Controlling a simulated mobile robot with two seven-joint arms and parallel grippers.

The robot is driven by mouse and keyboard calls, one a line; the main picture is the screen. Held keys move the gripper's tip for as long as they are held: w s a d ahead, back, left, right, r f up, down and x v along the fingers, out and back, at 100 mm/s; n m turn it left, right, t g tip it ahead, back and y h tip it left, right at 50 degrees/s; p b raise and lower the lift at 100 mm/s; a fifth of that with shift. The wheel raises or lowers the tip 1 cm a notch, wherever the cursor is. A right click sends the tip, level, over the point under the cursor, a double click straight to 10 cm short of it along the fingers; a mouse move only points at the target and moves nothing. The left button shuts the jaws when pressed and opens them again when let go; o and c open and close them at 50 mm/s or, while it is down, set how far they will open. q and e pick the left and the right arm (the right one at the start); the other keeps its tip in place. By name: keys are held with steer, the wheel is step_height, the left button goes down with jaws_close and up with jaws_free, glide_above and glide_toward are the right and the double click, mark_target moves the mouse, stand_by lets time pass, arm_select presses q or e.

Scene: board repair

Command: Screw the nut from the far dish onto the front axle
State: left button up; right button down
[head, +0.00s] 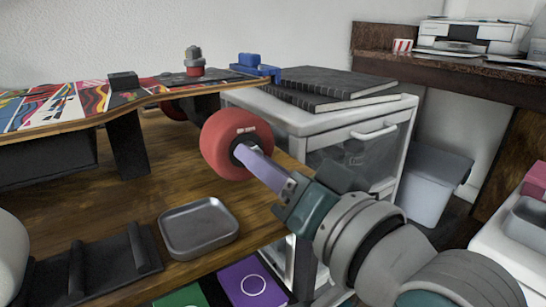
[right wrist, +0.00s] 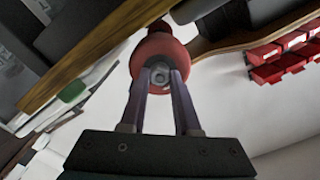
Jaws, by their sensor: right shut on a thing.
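The skateboard (head: 60,105) rests raised above the wooden table, with a red wheel (head: 222,132) on its near side. My right gripper (head: 240,152) reaches in from the right, its two purple fingers against the middle of this wheel. In the right wrist view my right gripper (right wrist: 161,78) closes around a small grey nut (right wrist: 160,74) at the centre of the red wheel (right wrist: 153,52). How far the nut sits on the axle cannot be told. A grey metal dish (head: 199,229) stands on the table and looks empty. My left gripper is not in view.
A black rack (head: 95,268) lies left of the dish. A white drawer cabinet (head: 330,125) with black books (head: 340,82) stands behind the table. Purple (head: 252,283) and green (head: 180,297) items lie below the table's front edge.

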steer(key=shift+m, duration=0.9)
steer(key=m, duration=0.5)
steer(key=shift+r+m, duration=0.1)
steer(key=shift+m, duration=0.2)
steer(key=c, duration=0.6)
jaws_free()
steer(key=shift+c, duration=0.9)
